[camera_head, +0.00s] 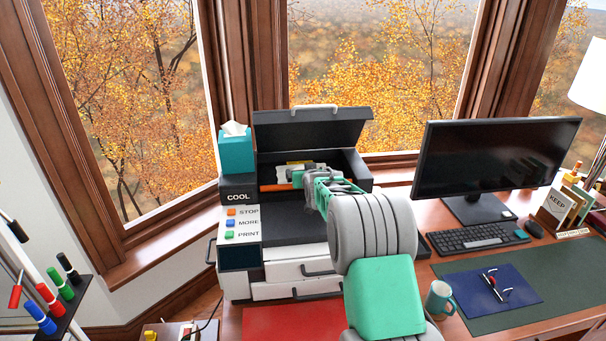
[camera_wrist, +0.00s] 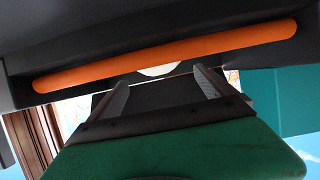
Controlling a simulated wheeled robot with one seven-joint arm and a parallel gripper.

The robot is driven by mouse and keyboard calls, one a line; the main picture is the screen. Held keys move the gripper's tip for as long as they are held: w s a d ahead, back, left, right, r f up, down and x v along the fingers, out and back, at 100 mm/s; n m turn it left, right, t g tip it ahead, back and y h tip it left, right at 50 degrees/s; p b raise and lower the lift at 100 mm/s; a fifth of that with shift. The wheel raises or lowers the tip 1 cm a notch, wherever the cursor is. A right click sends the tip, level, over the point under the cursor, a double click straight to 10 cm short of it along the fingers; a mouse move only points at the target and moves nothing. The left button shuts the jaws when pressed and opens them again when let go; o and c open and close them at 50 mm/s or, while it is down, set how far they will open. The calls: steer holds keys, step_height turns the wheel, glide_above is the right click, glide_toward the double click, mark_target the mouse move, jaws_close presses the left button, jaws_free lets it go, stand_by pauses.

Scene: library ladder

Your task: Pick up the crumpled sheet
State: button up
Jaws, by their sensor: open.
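The grey and white printer (camera_head: 290,228) stands by the window with its dark lid (camera_head: 312,130) raised. My gripper (camera_head: 300,178) reaches into the opening under the lid. In the wrist view my gripper (camera_wrist: 161,80) is open, its two fingers apart. A pale, rounded piece, which may be the crumpled sheet (camera_wrist: 160,71), shows beyond the fingertips, just under an orange roller (camera_wrist: 165,57). Most of it is hidden by the roller. In the head view a small whitish patch (camera_head: 282,175) shows beside the gripper; I cannot tell whether it is the sheet.
The raised lid and the printer's walls surround the gripper closely. A teal tissue box (camera_head: 235,153) stands on the printer's left side, above the STOP, MORE and PRINT buttons (camera_head: 230,223). A monitor (camera_head: 490,160), keyboard (camera_head: 478,238) and mug (camera_head: 438,298) are on the desk to the right.

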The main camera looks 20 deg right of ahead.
steer(key=p+x, duration=0.2)
steer(key=x, duration=0.3)
steer(key=shift+w, duration=0.15)
steer(key=c, duration=1.4)
